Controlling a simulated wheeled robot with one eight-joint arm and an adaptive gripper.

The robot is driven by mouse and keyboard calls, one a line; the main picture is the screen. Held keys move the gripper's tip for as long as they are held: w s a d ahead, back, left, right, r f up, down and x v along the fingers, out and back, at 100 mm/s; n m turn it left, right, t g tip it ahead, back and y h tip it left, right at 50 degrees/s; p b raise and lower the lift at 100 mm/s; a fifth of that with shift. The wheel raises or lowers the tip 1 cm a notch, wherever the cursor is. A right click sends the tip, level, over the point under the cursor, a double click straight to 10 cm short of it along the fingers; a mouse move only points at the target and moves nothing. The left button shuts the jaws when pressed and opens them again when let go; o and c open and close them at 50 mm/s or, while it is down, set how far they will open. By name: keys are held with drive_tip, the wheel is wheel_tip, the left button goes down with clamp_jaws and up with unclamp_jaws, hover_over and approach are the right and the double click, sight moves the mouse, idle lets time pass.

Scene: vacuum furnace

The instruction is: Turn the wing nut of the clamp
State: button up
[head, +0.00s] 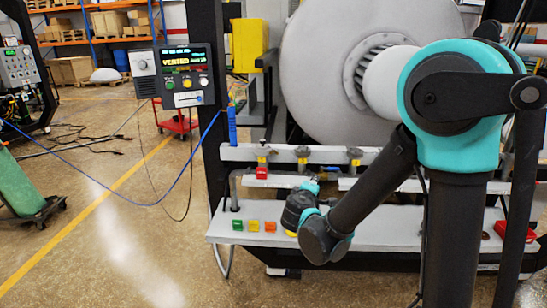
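Several small metal and brass fittings sit along the light grey rail (325,154) below the big furnace door. One fitting (263,152) has a red part (262,173) under it, another (302,153) is in the middle, and a third (354,154) is farther right. They are too small to tell which is the clamp, and I cannot make out a wing nut. My gripper (312,186) is at the end of my dark, teal-jointed arm, just below the rail and near the middle fitting. Its fingers are too small and partly hidden, so its opening does not show.
A grey shelf (385,232) below the rail carries green, yellow and orange blocks (253,226) and a red object (502,230) at right. A control box (184,76) reading "VENTED" hangs left on a dark post (207,130). A blue cable crosses the left. Floor is open at left.

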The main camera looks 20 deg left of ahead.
sight(274, 153)
drive_tip(key=s+a+r+n+t+y, duration=0.1)
drive_tip(key=s+a+n+y, duration=0.15)
drive_tip(key=a, duration=0.45)
drive_tip(key=s+a+r+n+t+y, duration=0.1)
drive_tip(key=s+a+r+n+y, duration=0.15)
drive_tip(key=a, duration=0.55)
drive_tip(key=d+x, duration=0.1)
drive_tip(key=x, duration=1.7)
drive_tip(key=shift+w+d+f+h, duration=0.15)
drive_tip(key=shift+d+f+h, duration=0.1)
drive_tip(key=shift+h, duration=0.15)
clamp_jaws()
